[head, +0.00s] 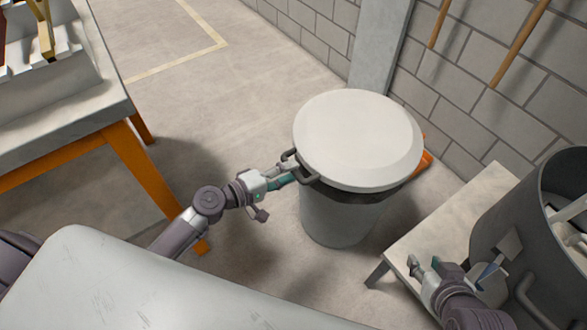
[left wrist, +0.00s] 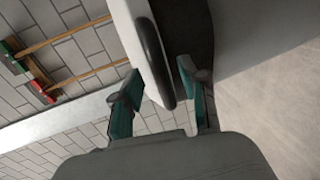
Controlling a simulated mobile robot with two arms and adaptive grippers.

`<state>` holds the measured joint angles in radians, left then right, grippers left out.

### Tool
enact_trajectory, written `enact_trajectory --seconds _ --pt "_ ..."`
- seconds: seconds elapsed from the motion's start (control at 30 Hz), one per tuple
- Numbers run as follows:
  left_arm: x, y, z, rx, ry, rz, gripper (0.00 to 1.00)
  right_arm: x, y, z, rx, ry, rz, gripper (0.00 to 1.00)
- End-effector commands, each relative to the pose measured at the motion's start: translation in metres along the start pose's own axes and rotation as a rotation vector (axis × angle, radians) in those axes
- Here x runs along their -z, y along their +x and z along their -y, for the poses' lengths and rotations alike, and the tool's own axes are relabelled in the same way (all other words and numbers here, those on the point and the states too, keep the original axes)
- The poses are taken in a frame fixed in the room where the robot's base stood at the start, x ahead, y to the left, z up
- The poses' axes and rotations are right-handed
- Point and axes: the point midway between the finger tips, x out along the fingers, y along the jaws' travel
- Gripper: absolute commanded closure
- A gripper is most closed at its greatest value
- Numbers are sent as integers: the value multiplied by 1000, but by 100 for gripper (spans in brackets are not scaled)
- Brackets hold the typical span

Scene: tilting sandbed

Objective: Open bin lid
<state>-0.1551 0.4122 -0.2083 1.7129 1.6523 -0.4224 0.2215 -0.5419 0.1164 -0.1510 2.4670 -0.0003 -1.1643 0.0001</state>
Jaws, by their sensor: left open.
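The bin (head: 345,217) is a grey round bin standing on the floor in the middle of the head view. Its pale round lid (head: 358,135) lies on top, closed and about level. A dark handle (head: 302,168) sticks out from the lid's left rim. My left gripper (head: 287,173) is open at this handle. In the left wrist view the handle (left wrist: 155,60) lies between its spread teal fingers (left wrist: 160,78); contact cannot be told. My right gripper (head: 430,268) is at the lower right beside a dark drum, fingers apart and apparently empty.
A low bench (head: 440,225) with the dark grey drum (head: 490,225) stands right of the bin. A table with orange legs (head: 140,165) is at the left. A block wall (head: 455,85) with hanging long-handled tools is behind. The floor left of the bin is clear.

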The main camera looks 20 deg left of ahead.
Motion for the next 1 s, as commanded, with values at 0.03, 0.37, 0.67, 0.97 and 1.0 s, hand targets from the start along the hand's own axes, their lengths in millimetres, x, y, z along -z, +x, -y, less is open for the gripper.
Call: enact_trajectory --seconds 0.03,0.37,0.67,0.97,1.0 --pt "1 7 0 -1 -1 -1 57 0 0 0 0 0 2 60" --pt "0 21 0 1 0 0 57 -1 0 0 0 0 5 60" --pt "0 21 1 1 0 0 82 -1 0 0 0 0 4 60" --pt "0 21 1 1 0 0 100 -1 0 0 -1 0 3 60" --pt "0 21 1 1 0 0 100 -1 0 0 -1 0 3 60"
